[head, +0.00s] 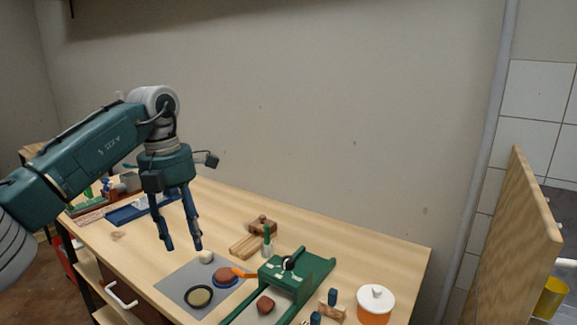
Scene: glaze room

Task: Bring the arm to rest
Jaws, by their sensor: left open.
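My left arm comes in from the left, bent at a grey joint. My left gripper (184,247) points down with its two blue fingers apart and nothing between them. It hangs above the wooden table (350,243), over the back left part of a grey mat (176,286). The fingertips look close to a pale round lump (206,257) on the mat, but they do not appear to touch it. My right gripper is not in view.
The mat also bears a dark-rimmed dish (199,297) and a reddish-brown disc (228,275). A green frame device (297,270) and an orange pot with a white lid (375,304) stand to the right. A wooden panel (515,245) rises beyond the table's right.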

